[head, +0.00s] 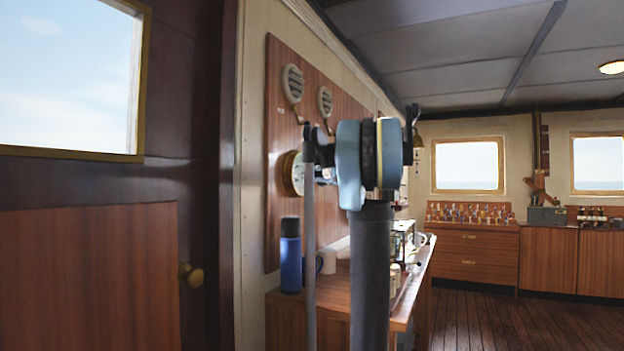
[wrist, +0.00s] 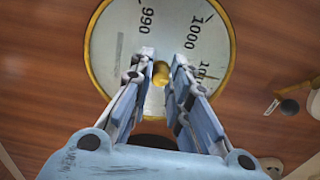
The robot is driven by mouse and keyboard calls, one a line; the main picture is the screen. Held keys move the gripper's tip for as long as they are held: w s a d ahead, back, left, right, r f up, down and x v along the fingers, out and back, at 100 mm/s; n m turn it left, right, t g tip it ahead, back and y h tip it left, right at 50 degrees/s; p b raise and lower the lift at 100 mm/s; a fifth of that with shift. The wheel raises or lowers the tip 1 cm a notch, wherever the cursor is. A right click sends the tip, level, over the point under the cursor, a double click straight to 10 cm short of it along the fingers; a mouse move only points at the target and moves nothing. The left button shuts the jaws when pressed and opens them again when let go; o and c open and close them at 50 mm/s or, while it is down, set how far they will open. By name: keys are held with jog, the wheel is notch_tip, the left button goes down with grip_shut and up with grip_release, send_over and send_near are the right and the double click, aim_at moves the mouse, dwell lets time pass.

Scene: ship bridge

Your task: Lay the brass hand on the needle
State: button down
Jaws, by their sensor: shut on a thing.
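The round barometer dial (wrist: 112,32) fills the middle of the wrist view, with a brass rim and a pale face marked 990, 1000 and a partly covered number. A small brass knob (wrist: 161,74) stands at its centre. My gripper (wrist: 165,66) is shut on this knob, one finger on each side. A fine dark line (wrist: 208,77) shows near the partly covered number; I cannot tell if it is the needle or the brass hand. My fingers hide the lower face.
The dial is on a wooden wall panel (head: 283,125), below two round grilles (head: 293,84). A counter (head: 283,299) below carries a blue flask (head: 290,256) and a mug (head: 327,262). A black-knobbed fitting (wrist: 290,107) is right of the dial. Open floor (head: 475,320) lies at right.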

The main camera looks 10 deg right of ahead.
jog(key=shift+f, duration=0.1)
jog(key=c, duration=1.5)
grip_release()
jog(key=shift+o, duration=0.2)
jog(key=v, duration=1.2)
jog(key=shift+w, duration=0.1)
